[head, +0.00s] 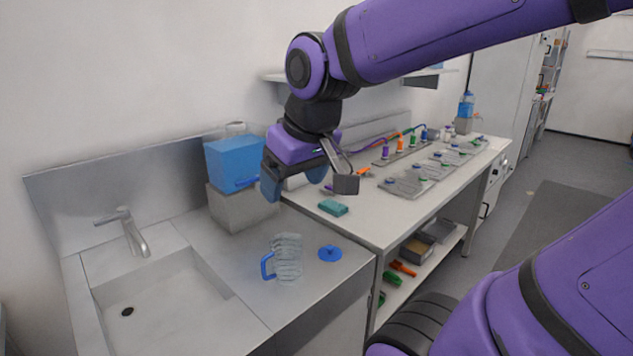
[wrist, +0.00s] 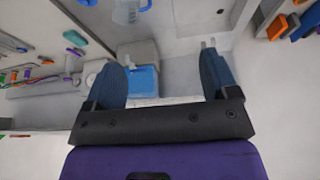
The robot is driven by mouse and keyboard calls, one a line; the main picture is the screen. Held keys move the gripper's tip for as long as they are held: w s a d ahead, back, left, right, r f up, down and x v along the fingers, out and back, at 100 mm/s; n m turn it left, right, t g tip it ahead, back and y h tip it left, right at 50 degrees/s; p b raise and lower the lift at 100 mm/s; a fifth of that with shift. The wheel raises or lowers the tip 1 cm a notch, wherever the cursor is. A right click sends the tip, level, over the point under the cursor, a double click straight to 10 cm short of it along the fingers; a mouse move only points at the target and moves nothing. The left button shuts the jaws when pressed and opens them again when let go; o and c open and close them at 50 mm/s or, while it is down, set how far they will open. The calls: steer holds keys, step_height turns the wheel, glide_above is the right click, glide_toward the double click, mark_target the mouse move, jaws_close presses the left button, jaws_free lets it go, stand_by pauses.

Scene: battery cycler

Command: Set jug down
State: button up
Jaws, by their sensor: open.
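The jug (head: 288,257) is clear, ribbed plastic with a blue handle on its left. It stands upright on the steel counter, right of the sink. It also shows in the wrist view (wrist: 127,12), at the top edge. A round blue lid (head: 330,253) lies on the counter just right of the jug. My gripper (head: 296,184) is open and empty, above the counter and apart from the jug. In the wrist view its two blue fingers (wrist: 160,85) are spread wide with nothing held between them.
A steel sink (head: 165,300) with a tap (head: 130,230) is at the left. A blue tank (head: 234,160) on a grey block stands behind the jug. A teal sponge (head: 333,207) lies on the white bench, which holds several grey trays (head: 405,184). Counter in front of the jug is clear.

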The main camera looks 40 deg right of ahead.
steer(key=s+r, duration=0.1)
steer(key=s, duration=0.5)
steer(key=shift+a+r+t, duration=0.25)
steer(key=shift+a+t, duration=0.1)
steer(key=shift+t, duration=0.05)
